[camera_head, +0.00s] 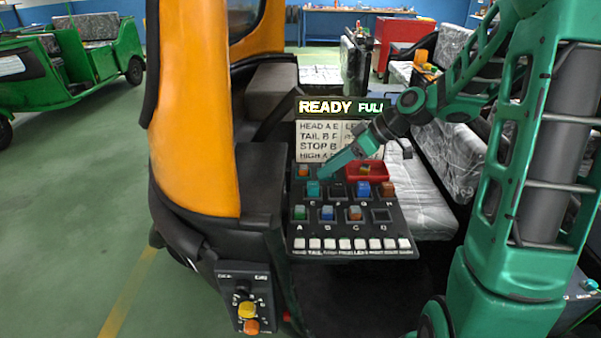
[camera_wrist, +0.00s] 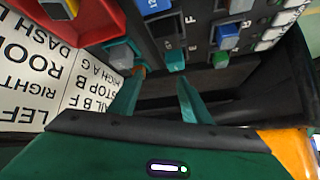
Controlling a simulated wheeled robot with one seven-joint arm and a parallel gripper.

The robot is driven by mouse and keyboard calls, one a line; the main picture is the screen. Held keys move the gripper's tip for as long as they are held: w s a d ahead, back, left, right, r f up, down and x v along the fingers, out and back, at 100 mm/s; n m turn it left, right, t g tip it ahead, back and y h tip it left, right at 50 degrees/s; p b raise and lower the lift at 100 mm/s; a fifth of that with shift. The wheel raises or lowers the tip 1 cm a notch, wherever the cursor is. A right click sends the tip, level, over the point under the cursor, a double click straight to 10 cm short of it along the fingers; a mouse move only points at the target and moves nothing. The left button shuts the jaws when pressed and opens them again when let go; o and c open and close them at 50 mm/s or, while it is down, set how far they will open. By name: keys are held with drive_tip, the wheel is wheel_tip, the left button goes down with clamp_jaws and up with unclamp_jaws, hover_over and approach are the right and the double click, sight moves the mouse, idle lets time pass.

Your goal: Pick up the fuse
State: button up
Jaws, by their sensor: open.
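Several small coloured fuses sit in a black panel (camera_head: 346,242). A teal fuse (camera_head: 313,188) is at slot E; it also shows in the wrist view (camera_wrist: 175,60). A brown-orange fuse (camera_head: 365,170) lies in a red tray at the panel's back right; part of that fuse shows in the wrist view (camera_wrist: 69,7). My gripper (camera_head: 326,174) is low over the panel's back left, by the teal fuse. In the wrist view my gripper (camera_wrist: 160,82) is open with nothing between its fingers. Its right fingertip is close to the teal fuse; contact cannot be told.
A label board and a READY display (camera_head: 340,107) rise behind. The red tray (camera_wrist: 93,25) has raised walls.

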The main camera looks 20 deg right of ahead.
sight(305, 166)
drive_tip(key=w+d+n+y, duration=0.1)
drive_tip(key=d, duration=0.1)
drive_tip(key=w+d+n+t+y, duration=0.1)
drive_tip(key=w+d+y, duration=0.1)
drive_tip(key=shift+w+d+r+n, duration=0.15)
drive_tip(key=shift+w+d+n, duration=0.05)
drive_tip(key=shift+n, duration=0.2)
drive_tip(key=x, duration=1)
drive_tip(key=shift+w+a, duration=0.15)
drive_tip(key=shift+w, duration=0.2)
drive_tip(key=shift+c, duration=0.3)
clamp_jaws()
